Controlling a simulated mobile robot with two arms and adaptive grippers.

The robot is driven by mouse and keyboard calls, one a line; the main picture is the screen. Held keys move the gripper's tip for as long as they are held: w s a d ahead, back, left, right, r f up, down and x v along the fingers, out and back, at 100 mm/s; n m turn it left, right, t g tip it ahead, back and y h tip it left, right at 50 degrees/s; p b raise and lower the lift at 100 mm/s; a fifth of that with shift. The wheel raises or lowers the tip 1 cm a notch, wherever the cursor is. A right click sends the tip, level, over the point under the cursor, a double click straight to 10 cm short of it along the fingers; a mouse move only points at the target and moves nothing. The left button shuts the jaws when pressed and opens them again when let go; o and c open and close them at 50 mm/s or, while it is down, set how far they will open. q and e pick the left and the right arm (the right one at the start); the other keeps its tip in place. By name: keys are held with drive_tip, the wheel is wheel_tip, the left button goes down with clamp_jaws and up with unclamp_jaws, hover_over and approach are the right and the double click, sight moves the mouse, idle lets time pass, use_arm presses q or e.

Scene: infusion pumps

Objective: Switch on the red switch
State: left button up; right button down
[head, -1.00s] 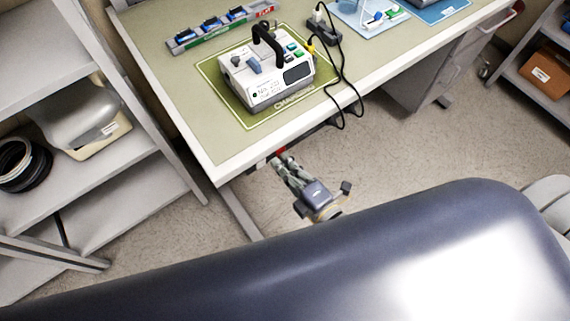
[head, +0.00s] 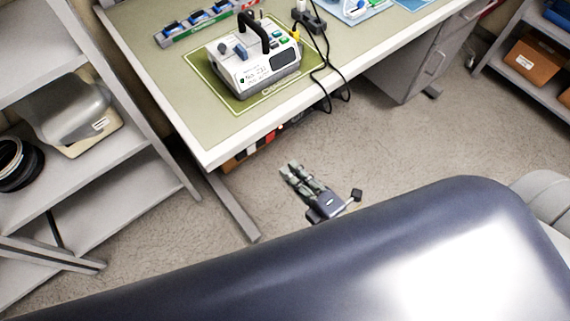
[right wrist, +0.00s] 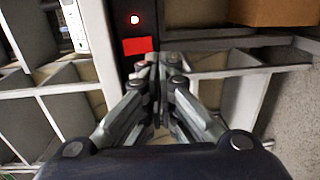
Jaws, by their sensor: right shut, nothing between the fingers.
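A red rectangular switch (right wrist: 137,46) sits on a dark vertical strip in the right wrist view, just beyond my fingertips. My left gripper is not in view.
A table (head: 222,153) holds a white infusion pump (head: 262,75) on a green mat, with black cables hanging over the front edge. Grey shelves (head: 105,165) stand at the left. A cardboard box (head: 532,66) is on a shelf at the right. Floor around the gripper is clear.

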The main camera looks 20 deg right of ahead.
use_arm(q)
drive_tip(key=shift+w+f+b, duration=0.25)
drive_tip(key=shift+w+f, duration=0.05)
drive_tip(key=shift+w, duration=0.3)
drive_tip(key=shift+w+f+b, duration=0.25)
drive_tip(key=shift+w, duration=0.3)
use_arm(e)
drive_tip(key=v, duration=0.6)
drive_tip(key=shift+f, duration=0.5)
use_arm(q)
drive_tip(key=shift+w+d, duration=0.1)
use_arm(e)
drive_tip(key=shift+s, duration=0.1)
drive_tip(key=s+d+f+m+g+h, duration=0.25)
drive_tip(key=f+m, duration=0.25)
drive_tip(key=f, duration=0.8)
drive_tip(key=s+d+f+m+g+h, duration=0.1)
drive_tip(key=s+d+f+m+g, duration=0.2)
drive_tip(key=f, duration=1)
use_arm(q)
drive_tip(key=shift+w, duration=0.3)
use_arm(e)
drive_tip(key=s+d+f+m+g+h, duration=0.2)
drive_tip(key=s+f+m+g, duration=0.7)
drive_tip(key=s+f, duration=0.9)
drive_tip(key=shift+d+m+g, duration=0.35)
drive_tip(key=shift+m, duration=0.85)
